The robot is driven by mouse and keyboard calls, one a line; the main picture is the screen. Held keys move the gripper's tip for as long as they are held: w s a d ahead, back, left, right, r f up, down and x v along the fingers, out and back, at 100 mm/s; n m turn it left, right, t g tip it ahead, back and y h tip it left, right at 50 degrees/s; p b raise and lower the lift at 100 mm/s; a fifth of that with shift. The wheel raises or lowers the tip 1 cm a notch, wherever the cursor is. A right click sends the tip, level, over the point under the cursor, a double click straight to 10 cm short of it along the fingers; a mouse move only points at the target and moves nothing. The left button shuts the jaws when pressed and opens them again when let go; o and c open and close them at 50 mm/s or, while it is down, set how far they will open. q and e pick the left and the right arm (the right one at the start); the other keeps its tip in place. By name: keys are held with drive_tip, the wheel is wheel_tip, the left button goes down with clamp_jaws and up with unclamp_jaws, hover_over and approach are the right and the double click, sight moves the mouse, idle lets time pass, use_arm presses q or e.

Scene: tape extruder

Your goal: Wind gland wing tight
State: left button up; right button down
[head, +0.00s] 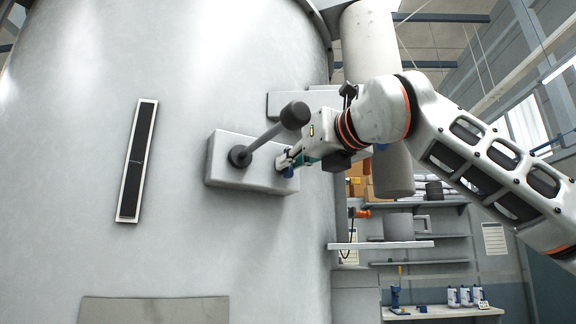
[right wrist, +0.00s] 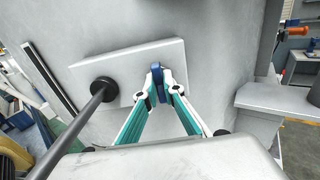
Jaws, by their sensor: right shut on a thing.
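The gland wing is a small blue piece (right wrist: 157,76) on a grey mounting block, between my right gripper's fingertips in the right wrist view. In the head view the blue piece (head: 289,172) shows partly below the fingers at the block's right end. My right gripper (head: 291,160) is shut on it; the gripper also shows in the right wrist view (right wrist: 159,90). The grey block (head: 228,172) is fixed to the large pale metal vessel. My left gripper is out of view.
A lever with a dark ball knob (head: 295,115) rises from the block's left part, close to my right gripper. A dark slotted strip (head: 137,160) is on the vessel at left. Shelves (head: 420,236) and a bench with bottles (head: 466,296) stand at the back right.

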drive_tip(key=shift+f+m+b, duration=0.1)
drive_tip(key=shift+m+b, duration=0.3)
drive_tip(key=shift+m, duration=0.7)
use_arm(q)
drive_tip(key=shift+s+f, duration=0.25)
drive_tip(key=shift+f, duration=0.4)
use_arm(e)
drive_tip(key=shift+m, duration=0.3)
drive_tip(key=shift+m+b, duration=0.3)
drive_tip(key=shift+m, duration=0.3)
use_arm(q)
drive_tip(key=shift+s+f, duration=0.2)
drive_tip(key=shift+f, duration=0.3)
use_arm(e)
drive_tip(key=shift+m, duration=0.8)
